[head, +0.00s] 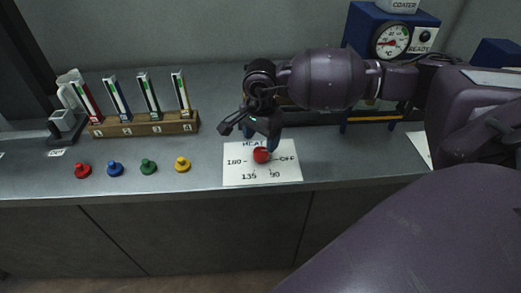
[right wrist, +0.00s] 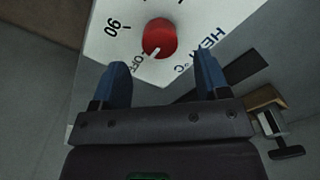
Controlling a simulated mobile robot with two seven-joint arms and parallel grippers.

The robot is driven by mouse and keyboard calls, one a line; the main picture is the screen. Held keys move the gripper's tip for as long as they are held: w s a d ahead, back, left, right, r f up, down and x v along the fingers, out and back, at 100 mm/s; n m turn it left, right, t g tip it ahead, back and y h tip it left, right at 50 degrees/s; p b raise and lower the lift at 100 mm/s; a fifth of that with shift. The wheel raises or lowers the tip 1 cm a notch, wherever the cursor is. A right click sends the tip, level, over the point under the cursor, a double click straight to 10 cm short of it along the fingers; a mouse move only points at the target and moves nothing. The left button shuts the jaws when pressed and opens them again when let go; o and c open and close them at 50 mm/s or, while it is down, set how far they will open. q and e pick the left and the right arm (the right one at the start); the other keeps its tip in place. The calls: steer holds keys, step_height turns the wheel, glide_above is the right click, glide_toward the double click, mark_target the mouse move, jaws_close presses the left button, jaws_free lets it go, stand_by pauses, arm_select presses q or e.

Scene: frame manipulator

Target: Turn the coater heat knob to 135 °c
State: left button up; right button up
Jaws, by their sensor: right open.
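The red heat knob (head: 261,155) sits on a white card (head: 240,174) marked HEAT, OFF, 90, 135 and 180. In the right wrist view the knob (right wrist: 159,36) shows a white pointer mark directed toward the OFF label. My right gripper (head: 258,140) is above and just behind the knob. In the right wrist view its blue fingers (right wrist: 163,75) are spread apart with nothing between them, and the knob lies beyond their tips. The blue coater (head: 422,24) with a round °C dial (head: 391,40) and a READY lamp stands at the back right. My left gripper is not seen.
Red, blue, green and yellow knobs (head: 148,166) stand along the bench front at left. Behind them is a wooden rack (head: 150,124) with several indicator strips. The bench (head: 215,150) is clear around the card's left side. My right arm covers the area before the coater.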

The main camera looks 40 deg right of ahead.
mark_target(261, 151)
steer(key=shift+f, duration=2.4)
steer(key=shift+c, duration=0.3)
steer(key=c, duration=0.9)
